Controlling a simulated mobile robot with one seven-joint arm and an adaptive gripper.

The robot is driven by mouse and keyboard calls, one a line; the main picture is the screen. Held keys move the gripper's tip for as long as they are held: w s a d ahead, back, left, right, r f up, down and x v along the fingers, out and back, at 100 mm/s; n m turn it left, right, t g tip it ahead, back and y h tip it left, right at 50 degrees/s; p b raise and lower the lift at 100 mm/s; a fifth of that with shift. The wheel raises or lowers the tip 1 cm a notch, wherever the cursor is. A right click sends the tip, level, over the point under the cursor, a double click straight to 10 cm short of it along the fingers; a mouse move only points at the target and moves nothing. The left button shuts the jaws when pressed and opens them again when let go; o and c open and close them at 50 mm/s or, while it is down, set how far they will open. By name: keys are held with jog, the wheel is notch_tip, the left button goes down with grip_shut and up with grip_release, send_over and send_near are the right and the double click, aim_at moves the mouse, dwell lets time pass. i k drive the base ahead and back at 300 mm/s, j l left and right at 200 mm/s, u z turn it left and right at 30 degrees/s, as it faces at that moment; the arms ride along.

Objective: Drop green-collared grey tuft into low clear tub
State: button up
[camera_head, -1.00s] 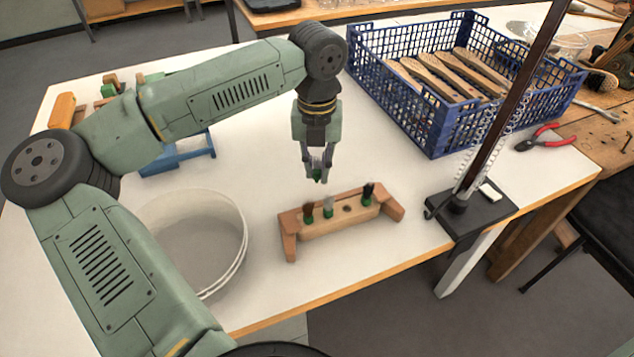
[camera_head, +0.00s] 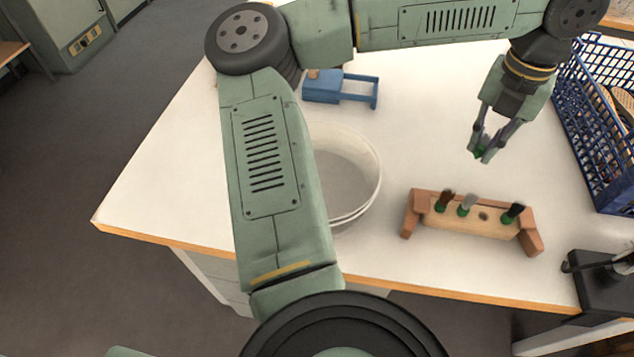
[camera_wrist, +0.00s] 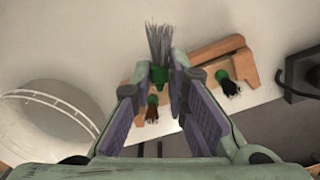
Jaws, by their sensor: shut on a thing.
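My gripper (camera_head: 484,150) is shut on a tuft with a green collar (camera_wrist: 160,76) and long grey bristles (camera_wrist: 158,42). In the head view only a bit of green shows at the fingertips. The gripper is in the air above and behind the wooden rack. A pale, see-through round tub (camera_head: 374,182) stands on the table left of the rack, partly hidden by my arm. The tub also shows at the left of the wrist view (camera_wrist: 62,97). The gripper is to the right of the tub, clear of it.
The wooden rack (camera_head: 470,230) holds brown (camera_head: 444,201), grey (camera_head: 467,204) and black (camera_head: 513,212) tufts with green collars, plus an empty hole. A blue crate (camera_head: 592,130) stands at right, a blue holder (camera_head: 340,88) behind the tub. Bare table lies between tub and gripper.

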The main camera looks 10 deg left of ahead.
aim_at(339, 195)
jog(key=j+z, duration=0.3)
jog(key=j, duration=0.7)
jog(key=j+z, duration=0.3)
jog(key=j, duration=0.75)
jog(key=k+l, duration=0.05)
